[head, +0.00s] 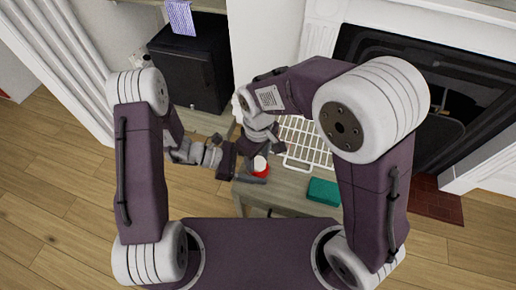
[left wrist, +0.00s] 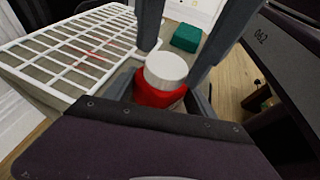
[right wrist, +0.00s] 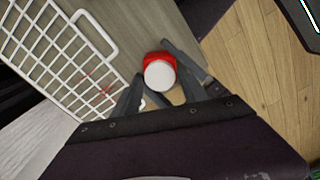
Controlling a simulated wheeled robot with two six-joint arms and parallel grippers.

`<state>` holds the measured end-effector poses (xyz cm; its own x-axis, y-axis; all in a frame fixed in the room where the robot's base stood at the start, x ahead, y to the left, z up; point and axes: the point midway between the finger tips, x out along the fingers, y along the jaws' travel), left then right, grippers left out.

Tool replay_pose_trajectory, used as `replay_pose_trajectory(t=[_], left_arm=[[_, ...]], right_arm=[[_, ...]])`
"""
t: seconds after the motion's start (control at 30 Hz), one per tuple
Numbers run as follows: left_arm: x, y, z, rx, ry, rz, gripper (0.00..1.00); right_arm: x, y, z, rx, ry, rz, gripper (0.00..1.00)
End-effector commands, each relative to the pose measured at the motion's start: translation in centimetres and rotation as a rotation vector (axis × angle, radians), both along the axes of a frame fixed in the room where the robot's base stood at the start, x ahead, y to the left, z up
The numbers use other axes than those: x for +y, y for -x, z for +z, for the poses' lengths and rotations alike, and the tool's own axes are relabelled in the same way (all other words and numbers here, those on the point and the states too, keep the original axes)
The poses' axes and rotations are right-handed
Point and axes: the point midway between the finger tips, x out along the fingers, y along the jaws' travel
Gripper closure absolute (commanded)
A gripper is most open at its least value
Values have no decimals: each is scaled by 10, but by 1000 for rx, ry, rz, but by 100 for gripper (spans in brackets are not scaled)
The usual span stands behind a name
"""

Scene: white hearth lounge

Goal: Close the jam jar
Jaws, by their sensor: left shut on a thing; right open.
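The jam jar (head: 260,172) is red and stands upright on a grey-brown side table (head: 223,188). It also shows in the left wrist view (left wrist: 150,96) and the right wrist view (right wrist: 153,57). A round white lid (left wrist: 166,68) sits on top of it, also visible in the right wrist view (right wrist: 159,75). I cannot tell whether it is fully tightened. My left gripper (left wrist: 160,92) is shut on the jar's red body, with a finger on either side. My right gripper (right wrist: 160,82) is open above the jar, its fingers to either side of the lid, apparently not touching it.
A white wire rack (head: 308,140) lies on the table beside the jar. A green box (head: 323,191) is near the table's front right corner. A black cabinet (head: 192,75) stands behind to the left, and a dark fireplace (head: 430,60) is at the right. Wooden floor is open at the left.

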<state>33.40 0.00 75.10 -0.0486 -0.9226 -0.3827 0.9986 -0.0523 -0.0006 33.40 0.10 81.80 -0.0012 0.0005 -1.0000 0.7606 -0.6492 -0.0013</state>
Motion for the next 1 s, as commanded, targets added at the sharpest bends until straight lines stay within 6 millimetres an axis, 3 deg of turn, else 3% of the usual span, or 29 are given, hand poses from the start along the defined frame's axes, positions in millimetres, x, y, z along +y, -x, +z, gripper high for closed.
replay_pose_trajectory(t=[0.13, 0.43, 0.47, 0.63, 0.87, 0.9, 0.97, 1.0], left_arm=[[0, 0, 0, 0, 1, 0, 100], [0, 0, 0, 0, 1, 0, 100], [0, 0, 0, 0, 1, 0, 100], [0, 0, 0, 0, 1, 0, 100], [0, 0, 0, 0, 1, 0, 100], [0, 0, 0, 0, 1, 0, 100], [0, 0, 0, 0, 1, 0, 100], [0, 0, 0, 0, 1, 0, 100]], right_arm=[[0, 0, -12, 1, 0, 0, 49], [0, 0, -14, -1, -1, 0, 49], [0, 0, -14, -1, -1, 0, 52], [0, 0, -14, -1, -1, 0, 99], [0, 0, -14, -1, -1, -10, 100], [0, 0, -14, -1, -1, -10, 50], [0, 0, -14, -1, -1, -10, 34], [0, 0, -14, -1, -1, -10, 33]])
